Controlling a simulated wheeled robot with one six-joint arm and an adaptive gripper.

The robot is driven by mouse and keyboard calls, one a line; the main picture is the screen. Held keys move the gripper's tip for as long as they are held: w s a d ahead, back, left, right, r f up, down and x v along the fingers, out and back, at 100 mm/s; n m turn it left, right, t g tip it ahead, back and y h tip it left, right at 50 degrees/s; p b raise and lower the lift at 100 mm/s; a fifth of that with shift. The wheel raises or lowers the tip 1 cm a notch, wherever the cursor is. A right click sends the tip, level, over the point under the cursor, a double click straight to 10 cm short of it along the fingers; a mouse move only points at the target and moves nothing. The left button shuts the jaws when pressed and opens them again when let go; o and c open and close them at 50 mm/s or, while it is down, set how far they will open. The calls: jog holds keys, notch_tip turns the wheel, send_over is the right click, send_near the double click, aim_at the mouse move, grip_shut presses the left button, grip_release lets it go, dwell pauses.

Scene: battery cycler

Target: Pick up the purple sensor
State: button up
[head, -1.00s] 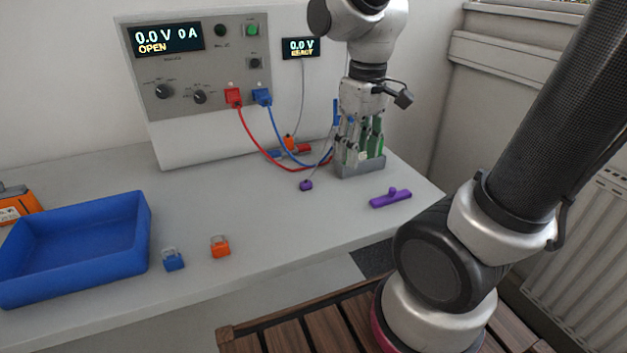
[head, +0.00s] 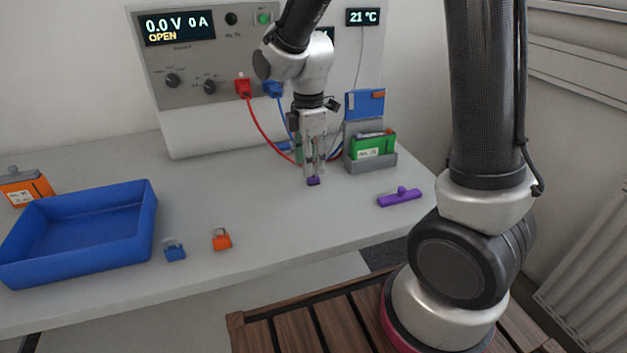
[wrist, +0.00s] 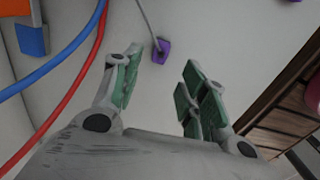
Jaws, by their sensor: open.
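The purple sensor (head: 313,181) is a small purple block on the grey-white bench, just below my gripper (head: 314,170) in the head view. In the wrist view, the sensor (wrist: 161,48) lies beyond my fingertips (wrist: 163,70), nearer the left finger, with a thin grey cable running up from it. My gripper is open, its green-padded fingers apart with nothing between them. I cannot tell the exact height of the fingertips over the bench.
A grey holder (head: 374,164) with a green battery (head: 373,147) stands right of my gripper. A purple bar with a knob (head: 400,198) lies nearer the front edge. Red (head: 266,135) and blue cables hang behind.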

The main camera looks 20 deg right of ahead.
aim_at(309, 178)
notch_tip(309, 178, down, 5)
jog(key=shift+w+r, duration=0.15)
grip_shut()
jog(key=shift+r, duration=0.1)
notch_tip(309, 178, up, 10)
dwell(0.6)
jog(key=shift+d, duration=0.1)
